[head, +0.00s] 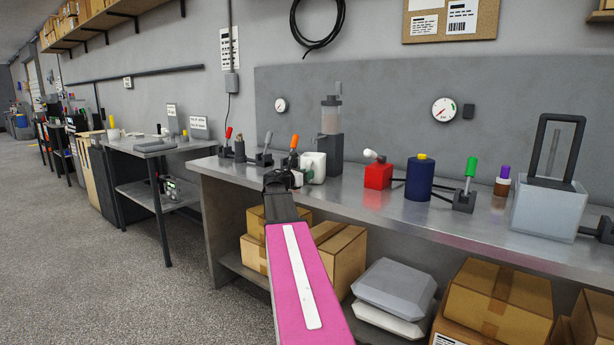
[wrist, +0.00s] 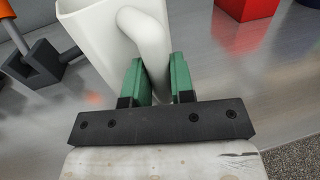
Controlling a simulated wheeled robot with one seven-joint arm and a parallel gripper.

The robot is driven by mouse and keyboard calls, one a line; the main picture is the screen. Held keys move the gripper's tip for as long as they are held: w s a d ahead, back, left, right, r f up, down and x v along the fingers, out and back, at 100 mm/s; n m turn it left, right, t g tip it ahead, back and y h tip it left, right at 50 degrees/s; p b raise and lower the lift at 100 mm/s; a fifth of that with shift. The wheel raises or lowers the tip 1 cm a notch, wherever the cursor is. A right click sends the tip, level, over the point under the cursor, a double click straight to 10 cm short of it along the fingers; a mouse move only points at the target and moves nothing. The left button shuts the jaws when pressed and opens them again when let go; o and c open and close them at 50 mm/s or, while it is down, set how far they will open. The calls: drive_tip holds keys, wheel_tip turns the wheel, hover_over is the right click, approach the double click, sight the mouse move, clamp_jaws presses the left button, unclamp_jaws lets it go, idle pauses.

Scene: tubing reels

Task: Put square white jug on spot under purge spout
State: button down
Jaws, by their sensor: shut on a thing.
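The square white jug (head: 313,167) is at the bench's left part, in front of a grey stand. In the wrist view the jug (wrist: 98,22) shows its open top and a rounded handle (wrist: 150,38). My gripper (wrist: 155,82) has its green fingers shut on the handle, one on each side. In the head view my gripper (head: 292,177) is just left of the jug, partly hidden by my arm. I cannot tell whether the jug touches the bench. I cannot make out the purge spout or the spot for certain.
A grey stand with a clear cylinder (head: 331,117) rises behind the jug. Levers, one orange-topped (head: 294,142), stand left of it. A red block (head: 378,176) and a blue cylinder (head: 419,178) stand to the right. The bench (head: 340,190) is bare between jug and red block.

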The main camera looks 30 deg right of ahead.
drive_tip(key=c, duration=1)
unclamp_jaws()
drive_tip(key=shift+f, duration=0.1)
drive_tip(key=shift+s+a, duration=0.1)
drive_tip(key=shift+a, duration=0.15)
drive_tip(key=a, duration=0.3)
drive_tip(key=s+a, duration=0.1)
drive_tip(key=a, duration=0.3)
drive_tip(key=s+a, duration=0.1)
drive_tip(key=a, duration=0.3)
drive_tip(key=shift+s+a, duration=0.1)
drive_tip(key=shift+a, duration=0.05)
